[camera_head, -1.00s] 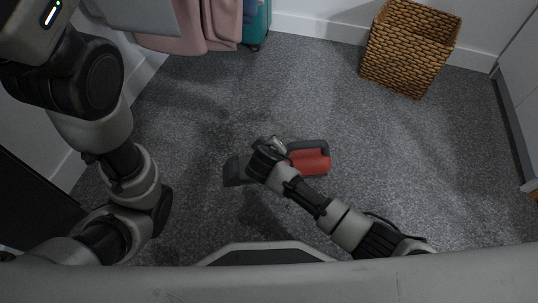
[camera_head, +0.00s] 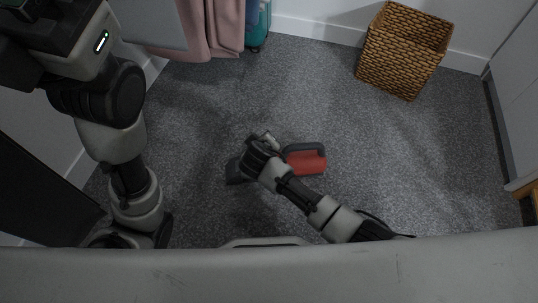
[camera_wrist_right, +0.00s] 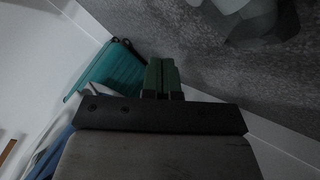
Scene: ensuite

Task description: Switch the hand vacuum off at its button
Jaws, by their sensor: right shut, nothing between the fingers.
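The hand vacuum (camera_head: 307,164) lies on the grey carpet in the head view, with a red body, a dark grey handle and a dark nozzle towards the left. My right gripper (camera_head: 267,139) is over the middle of the vacuum and hides that part. I cannot tell whether it touches it. In the right wrist view the green fingers of my right gripper (camera_wrist_right: 161,76) are together, with nothing between them. The vacuum's button cannot be made out. My left arm is raised at the left; its gripper (camera_head: 22,8) is cut off at the top left corner.
A wicker basket (camera_head: 403,52) stands by the back wall at the right. A teal suitcase (camera_head: 257,25) and hanging pink cloth (camera_head: 210,30) are at the back left. A pale cabinet (camera_head: 515,90) bounds the right side. Carpet around the vacuum is clear.

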